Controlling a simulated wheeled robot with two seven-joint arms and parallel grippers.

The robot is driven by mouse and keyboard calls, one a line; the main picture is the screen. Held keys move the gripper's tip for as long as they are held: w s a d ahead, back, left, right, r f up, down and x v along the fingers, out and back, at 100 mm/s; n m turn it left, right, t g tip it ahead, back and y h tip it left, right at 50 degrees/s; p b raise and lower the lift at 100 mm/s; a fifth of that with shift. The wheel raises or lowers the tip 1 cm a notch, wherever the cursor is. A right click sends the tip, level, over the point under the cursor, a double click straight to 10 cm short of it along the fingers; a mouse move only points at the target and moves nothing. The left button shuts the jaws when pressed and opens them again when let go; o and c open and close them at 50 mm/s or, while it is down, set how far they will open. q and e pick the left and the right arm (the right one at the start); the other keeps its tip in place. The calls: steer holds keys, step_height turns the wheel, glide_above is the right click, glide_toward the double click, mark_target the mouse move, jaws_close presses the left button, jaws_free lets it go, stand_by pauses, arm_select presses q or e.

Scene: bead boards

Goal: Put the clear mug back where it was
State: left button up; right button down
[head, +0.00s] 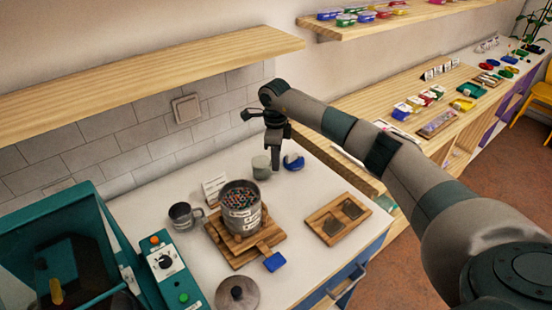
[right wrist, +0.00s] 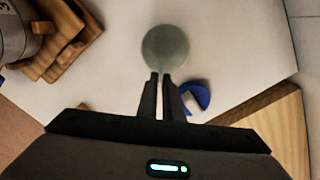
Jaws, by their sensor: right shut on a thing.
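The clear mug (head: 261,167) is a greenish-grey, see-through cup at the back of the white counter. In the right wrist view it shows as a pale round shape (right wrist: 165,46) just beyond my fingertips. My right gripper (head: 274,166) points down beside it, at its right side in the head view. Its fingers (right wrist: 161,80) are nearly together and shut on the mug's near edge; whether that is the handle or the wall is hard to see. I cannot tell whether the mug touches the counter. My left gripper is not in view.
A blue and white object (head: 293,163) sits close right of the gripper. A large pot of beads (head: 241,210) stands on wooden boards, with a grey mug (head: 184,216) to its left. A wooden tray (head: 338,219) lies right. A shelf (head: 150,85) overhangs the back.

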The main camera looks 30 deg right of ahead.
steer(key=shift+f, duration=0.2)
steer(key=shift+f, duration=0.15)
steer(key=c, duration=1.9)
jaws_free()
